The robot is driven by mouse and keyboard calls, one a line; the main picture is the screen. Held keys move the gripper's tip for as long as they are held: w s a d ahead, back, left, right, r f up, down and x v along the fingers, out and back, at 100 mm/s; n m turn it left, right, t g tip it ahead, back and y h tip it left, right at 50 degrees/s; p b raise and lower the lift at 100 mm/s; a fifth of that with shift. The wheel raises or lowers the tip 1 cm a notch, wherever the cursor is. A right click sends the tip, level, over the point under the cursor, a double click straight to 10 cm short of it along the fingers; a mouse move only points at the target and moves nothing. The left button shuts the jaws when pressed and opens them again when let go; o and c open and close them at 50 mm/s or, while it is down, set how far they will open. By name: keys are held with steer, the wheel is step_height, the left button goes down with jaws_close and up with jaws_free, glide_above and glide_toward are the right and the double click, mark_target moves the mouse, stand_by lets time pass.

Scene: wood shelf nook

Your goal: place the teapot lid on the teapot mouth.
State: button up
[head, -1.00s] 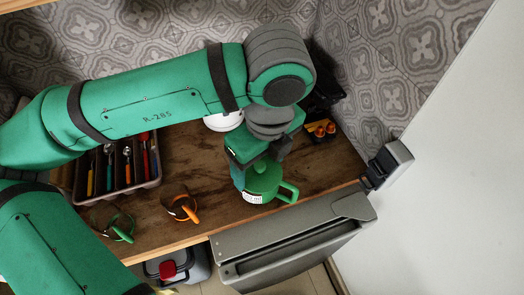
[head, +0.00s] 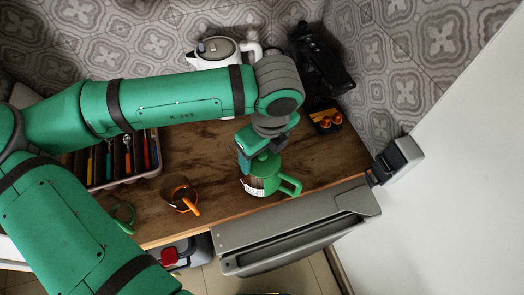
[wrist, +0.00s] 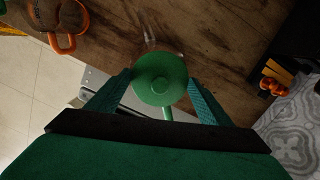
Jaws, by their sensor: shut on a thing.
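The teapot (head: 254,187), with a glass-like body, a white label and a green handle, stands near the front edge of the wooden counter. The round green teapot lid (head: 264,163) is over its mouth in the head view. My gripper (head: 257,158) comes down from above and is shut on the lid. In the wrist view the lid (wrist: 160,78) sits between the two teal fingers, and the teapot's handle shows below it. The lid hides the mouth, so I cannot tell whether the lid is seated or slightly above it.
An orange-handled mug (head: 181,195) and a green-handled one (head: 124,216) stand to the left. A white kettle (head: 215,52) and a black machine (head: 318,62) stand behind. A grey open flap (head: 300,226) juts out in front.

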mark_target(264, 158)
steer(key=shift+a+f, duration=0.2)
steer(key=shift+a, duration=0.05)
steer(key=shift+f, duration=0.4)
steer(key=o, duration=1)
steer(key=shift+r, duration=0.55)
steer(key=r, duration=0.8)
steer(key=s+d+r, duration=0.1)
steer(key=r, duration=0.3)
steer(key=shift+a, duration=0.1)
